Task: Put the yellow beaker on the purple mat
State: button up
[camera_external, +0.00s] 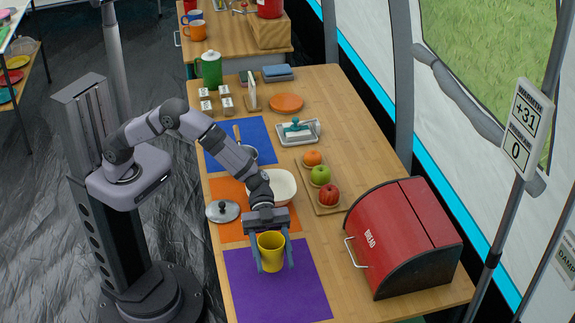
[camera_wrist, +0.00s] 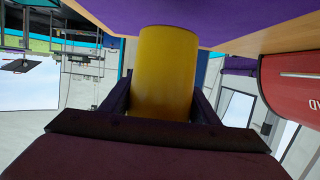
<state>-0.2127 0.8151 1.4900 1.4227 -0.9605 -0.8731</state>
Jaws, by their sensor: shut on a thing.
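The yellow beaker (camera_external: 271,252) is upright between the fingers of my gripper (camera_external: 273,264), which is shut on it. In the external view it appears over the purple mat (camera_external: 290,299), near the mat's far edge. I cannot tell whether its base touches the mat or is a little above it. In the wrist view the beaker (camera_wrist: 166,75) fills the middle between the two fingers (camera_wrist: 164,105), with the purple mat (camera_wrist: 215,18) beyond its end at the top.
A red bread bin (camera_external: 402,240) stands to the right of the mat. An orange mat (camera_external: 229,232) with a pot lid (camera_external: 222,211) and a white bowl (camera_external: 283,187) lies behind. A tray of fruit (camera_external: 327,207) is farther right. The near part of the purple mat is bare.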

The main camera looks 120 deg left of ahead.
aim_at(274, 266)
jog(key=shift+f, duration=1.6)
jog(key=shift+f, duration=0.1)
jog(key=o, duration=1.1)
jog(key=shift+f, duration=0.1)
jog(key=shift+s+a+r, duration=0.1)
jog(key=shift+r, duration=0.1)
jog(key=v, duration=0.4)
jog(key=shift+s+a+r, duration=0.2)
jog(key=shift+a, duration=0.1)
notch_tip(274, 266, up, 6)
jog(key=shift+r+p, duration=0.1)
jog(key=shift+p, duration=0.25)
jog(key=shift+d+r, duration=0.1)
jog(key=shift+r, duration=0.25)
